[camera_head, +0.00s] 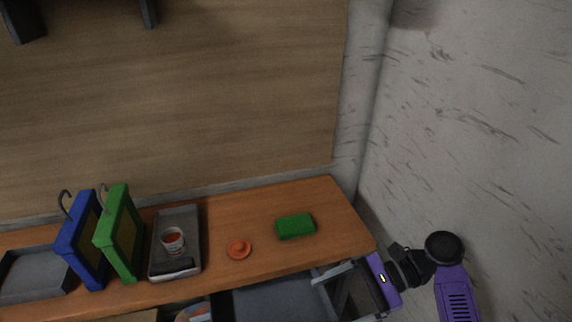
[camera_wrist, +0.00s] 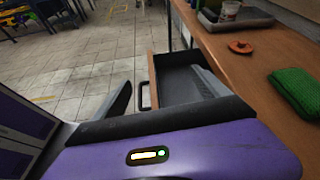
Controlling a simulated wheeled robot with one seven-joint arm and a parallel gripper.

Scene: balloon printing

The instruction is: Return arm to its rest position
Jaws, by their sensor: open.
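My arm is purple and black and shows at the lower right of the head view. My gripper (camera_head: 335,290) is open, with nothing seen between its fingers, at the right front edge of the wooden table (camera_head: 325,205). In the wrist view my gripper (camera_wrist: 162,98) shows its two dark fingers spread apart, with an open drawer (camera_wrist: 172,72) behind them. The drawer has a dark handle on its front. Whether the gripper touches the drawer or table cannot be told.
A green block (camera_head: 295,225) and an orange lid-like piece (camera_head: 239,249) lie on the table. A grey tray (camera_head: 190,222) holds a small cup (camera_head: 172,240). Green (camera_head: 120,232) and blue (camera_head: 82,240) hooked frames stand to its left. A wall (camera_head: 480,110) rises to the right.

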